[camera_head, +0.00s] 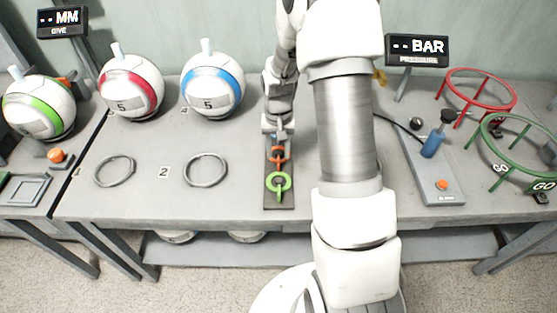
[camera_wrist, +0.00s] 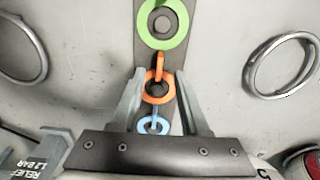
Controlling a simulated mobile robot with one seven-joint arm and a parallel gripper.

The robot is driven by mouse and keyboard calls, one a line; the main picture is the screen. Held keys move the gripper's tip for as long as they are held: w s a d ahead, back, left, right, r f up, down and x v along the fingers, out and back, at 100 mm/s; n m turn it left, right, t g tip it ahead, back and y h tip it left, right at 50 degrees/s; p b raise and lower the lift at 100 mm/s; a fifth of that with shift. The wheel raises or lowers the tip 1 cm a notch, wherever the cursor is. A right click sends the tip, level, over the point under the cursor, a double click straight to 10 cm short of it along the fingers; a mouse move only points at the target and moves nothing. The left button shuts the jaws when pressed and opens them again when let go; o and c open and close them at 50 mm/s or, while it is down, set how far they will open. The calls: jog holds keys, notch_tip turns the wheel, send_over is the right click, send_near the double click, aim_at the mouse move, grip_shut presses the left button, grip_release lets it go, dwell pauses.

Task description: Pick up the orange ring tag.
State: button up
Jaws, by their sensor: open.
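The orange ring tag (camera_wrist: 158,88) lies on a dark narrow strip board (camera_wrist: 148,58), between the green ring tag (camera_wrist: 162,22) and the blue ring tag (camera_wrist: 153,124). In the head view, the orange tag (camera_head: 278,154) shows just below my gripper (camera_head: 277,134), with the green tag (camera_head: 279,184) nearer the front edge. In the wrist view, my gripper (camera_wrist: 160,78) is open. Its two fingers stand on either side of the orange tag, with gaps visible. The blue tag sits between the finger bases in that view. Whether the fingers reach down to tag height is unclear.
Grey metal rings (camera_head: 205,169) lie left of the strip. Balls with green, red and blue bands (camera_head: 212,82) stand at the back left. A pressure panel with a blue pump (camera_head: 432,143) and red and green hoop stands (camera_head: 518,152) are at the right.

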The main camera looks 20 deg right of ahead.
jog(key=f, duration=0.4)
jog(key=shift+s+f+b, duration=0.1)
jog(key=shift+s+b, duration=0.1)
jog(key=shift+b, duration=0.15)
grip_shut()
